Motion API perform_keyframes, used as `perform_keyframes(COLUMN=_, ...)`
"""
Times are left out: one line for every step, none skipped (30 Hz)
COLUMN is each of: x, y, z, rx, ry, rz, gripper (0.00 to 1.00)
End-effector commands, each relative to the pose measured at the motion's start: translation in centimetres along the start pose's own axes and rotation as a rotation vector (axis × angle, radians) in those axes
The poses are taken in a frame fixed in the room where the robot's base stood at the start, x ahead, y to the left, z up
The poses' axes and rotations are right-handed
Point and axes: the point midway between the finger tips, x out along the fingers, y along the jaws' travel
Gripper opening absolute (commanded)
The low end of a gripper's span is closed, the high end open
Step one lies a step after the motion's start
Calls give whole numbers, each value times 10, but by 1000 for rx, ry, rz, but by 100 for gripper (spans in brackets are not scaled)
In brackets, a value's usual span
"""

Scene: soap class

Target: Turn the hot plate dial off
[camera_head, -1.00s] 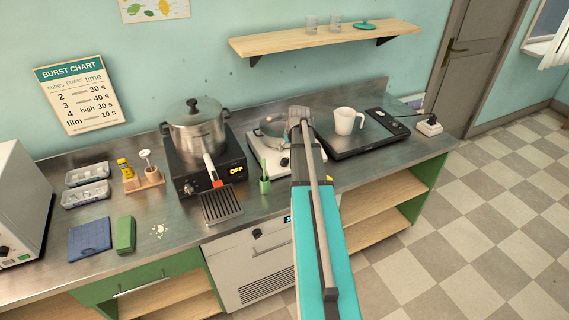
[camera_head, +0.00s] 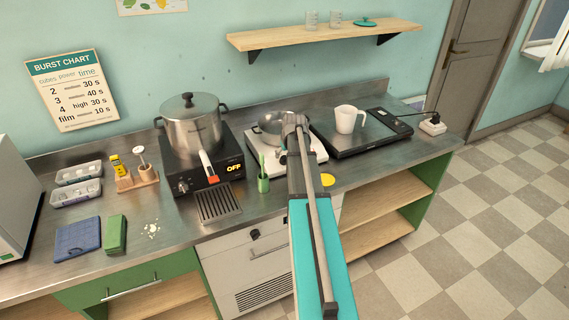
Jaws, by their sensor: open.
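A white hot plate (camera_head: 258,160) stands mid-counter with a metal pan (camera_head: 268,127) on it. A small dark spot on its front, beside my arm, could be a dial, but I cannot tell its setting. To its left, a black cooker (camera_head: 222,187) carries a lidded steel pot (camera_head: 190,128). Its front has a dark knob (camera_head: 183,187) and a lit display reading OFF. My teal and grey arm reaches up from the bottom and covers part of the white hot plate. My gripper's fingers do not show.
A white mug (camera_head: 346,119) stands on a black flat device (camera_head: 362,140) at right. A green cup (camera_head: 263,184) and a yellow disc (camera_head: 327,180) are near the front edge. A slotted tray (camera_head: 219,204) lies before the black cooker. A shelf (camera_head: 330,36) hangs above.

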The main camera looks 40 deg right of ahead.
Motion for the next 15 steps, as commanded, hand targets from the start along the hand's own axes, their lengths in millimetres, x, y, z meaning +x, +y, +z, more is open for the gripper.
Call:
perform_keyframes(x=8, y=0, z=1, rx=0, ry=0, rz=0, gripper=84)
perform_keyframes(x=11, y=0, z=1, rx=0, ry=0, rz=0, gripper=84)
perform_keyframes(x=14, y=0, z=1, rx=0, ry=0, rz=0, gripper=84)
perform_keyframes(x=17, y=0, z=1, rx=-1, ry=0, rz=0, gripper=84)
perform_keyframes(x=19, y=0, z=1, rx=-1, ry=0, rz=0, gripper=84)
perform_keyframes(x=22, y=0, z=1, rx=-1, ry=0, rz=0, gripper=84)
perform_keyframes(x=24, y=0, z=1, rx=-1, ry=0, rz=0, gripper=84)
perform_keyframes(x=26, y=0, z=1, rx=-1, ry=0, rz=0, gripper=84)
perform_keyframes(x=29, y=0, z=1, rx=-1, ry=0, rz=0, gripper=84)
perform_keyframes(x=31, y=0, z=0, rx=-1, ry=0, rz=0, gripper=84)
perform_keyframes(x=33, y=0, z=0, rx=-1, ry=0, rz=0, gripper=84)
perform_keyframes(x=35, y=0, z=0, rx=-1, ry=0, rz=0, gripper=84)
perform_keyframes(x=36, y=0, z=0, rx=-1, ry=0, rz=0, gripper=84)
perform_keyframes(x=37, y=0, z=0, rx=-1, ry=0, rz=0, gripper=84)
perform_keyframes(x=38, y=0, z=0, rx=-1, ry=0, rz=0, gripper=84)
